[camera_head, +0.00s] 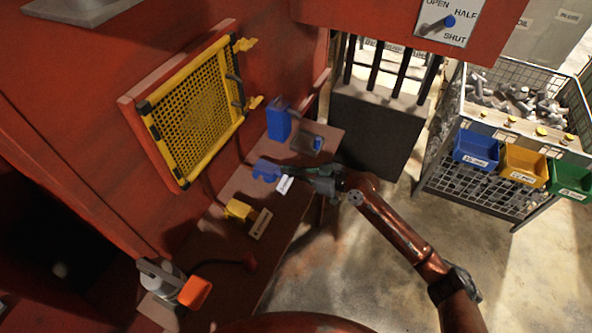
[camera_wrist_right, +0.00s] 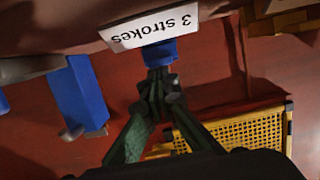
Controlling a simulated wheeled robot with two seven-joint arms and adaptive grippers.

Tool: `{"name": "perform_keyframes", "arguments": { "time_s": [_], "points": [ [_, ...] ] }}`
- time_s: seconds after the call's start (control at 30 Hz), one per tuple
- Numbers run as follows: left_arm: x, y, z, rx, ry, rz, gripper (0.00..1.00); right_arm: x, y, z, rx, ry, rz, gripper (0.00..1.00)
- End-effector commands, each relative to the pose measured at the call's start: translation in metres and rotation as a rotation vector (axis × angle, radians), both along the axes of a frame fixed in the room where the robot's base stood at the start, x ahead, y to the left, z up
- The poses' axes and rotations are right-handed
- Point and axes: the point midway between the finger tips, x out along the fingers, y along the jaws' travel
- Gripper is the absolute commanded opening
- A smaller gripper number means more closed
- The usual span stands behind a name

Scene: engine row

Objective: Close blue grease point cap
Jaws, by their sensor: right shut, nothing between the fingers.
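The blue grease point (camera_head: 265,170) sits on the red ledge, with a white label (camera_head: 284,184) beside it. In the right wrist view its blue part (camera_wrist_right: 160,53) shows just beyond my fingertips, next to the label reading "3 strokes" (camera_wrist_right: 150,27). My right gripper (camera_head: 288,172) is shut and empty, with its tips at or very close to the blue part; I cannot tell whether they touch. The gripper also fills the lower middle of the wrist view (camera_wrist_right: 158,82). Whether the cap is open or seated cannot be told. My left gripper is not in view.
A tall blue block (camera_head: 278,125) stands behind on the ledge; it also shows in the wrist view (camera_wrist_right: 85,95). A yellow grease point (camera_head: 238,209) sits nearer. A yellow mesh guard (camera_head: 197,110) is on the red wall. A wire bin (camera_head: 487,185) stands at right.

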Motion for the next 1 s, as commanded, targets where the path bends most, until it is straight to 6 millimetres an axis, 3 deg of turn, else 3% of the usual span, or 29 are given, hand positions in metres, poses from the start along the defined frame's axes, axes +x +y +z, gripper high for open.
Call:
{"name": "perform_keyframes", "arguments": {
  "time_s": [0.2,0.7,1.0],
  "points": [
    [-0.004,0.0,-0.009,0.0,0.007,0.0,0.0,-0.001,0.007,-0.002,0.016,-0.008,0.012,0.0],
    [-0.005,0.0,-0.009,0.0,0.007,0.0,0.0,-0.001,0.006,-0.001,0.018,-0.009,0.012,0.0],
    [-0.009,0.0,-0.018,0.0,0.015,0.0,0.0,-0.011,-0.027,0.006,0.017,-0.009,0.017,0.0]
  ]
}}
